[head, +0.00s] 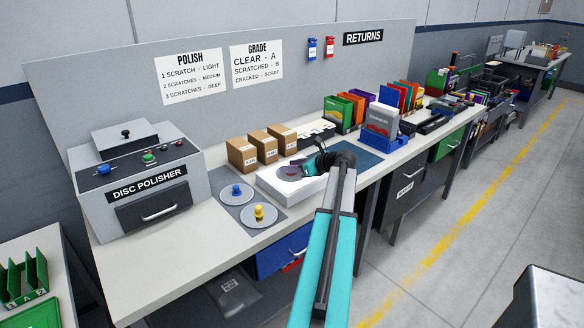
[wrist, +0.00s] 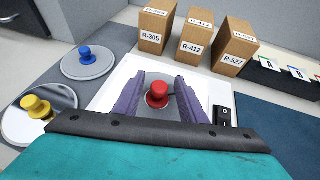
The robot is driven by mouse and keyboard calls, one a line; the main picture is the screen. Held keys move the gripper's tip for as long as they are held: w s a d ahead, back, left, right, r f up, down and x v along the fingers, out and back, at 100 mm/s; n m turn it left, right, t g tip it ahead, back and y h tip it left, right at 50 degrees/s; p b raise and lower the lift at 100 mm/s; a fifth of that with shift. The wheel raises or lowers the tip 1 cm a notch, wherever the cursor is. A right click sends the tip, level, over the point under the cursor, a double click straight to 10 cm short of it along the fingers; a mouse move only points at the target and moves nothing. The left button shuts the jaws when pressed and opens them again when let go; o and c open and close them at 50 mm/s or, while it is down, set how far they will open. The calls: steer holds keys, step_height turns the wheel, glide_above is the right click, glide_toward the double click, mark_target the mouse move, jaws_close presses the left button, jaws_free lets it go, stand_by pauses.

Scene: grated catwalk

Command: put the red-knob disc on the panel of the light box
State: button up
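The red-knob disc (wrist: 157,95) is grey and shows between my fingers in the wrist view. It appears to lie flat on the white panel of the light box (wrist: 108,89), though any small gap beneath it cannot be seen. The light box (head: 271,190) shows in the head view too, partly behind my arm. My gripper (wrist: 157,92) is over the panel, with a purple finger on each side of the red knob. The fingers stand apart with space between them and the knob. In the head view my gripper (head: 296,169) largely hides the disc.
A blue-knob disc (head: 237,193) and a yellow-knob disc (head: 258,214) lie on a grey mat left of the light box. Several cardboard boxes (head: 241,155) stand behind it. The disc polisher (head: 150,185) is at the left. A black switch (wrist: 222,115) is at the box's right.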

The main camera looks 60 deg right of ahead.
steer(key=b+v, duration=0.1)
steer(key=v, duration=1.1)
steer(key=shift+b, duration=0.35)
stand_by(0.4)
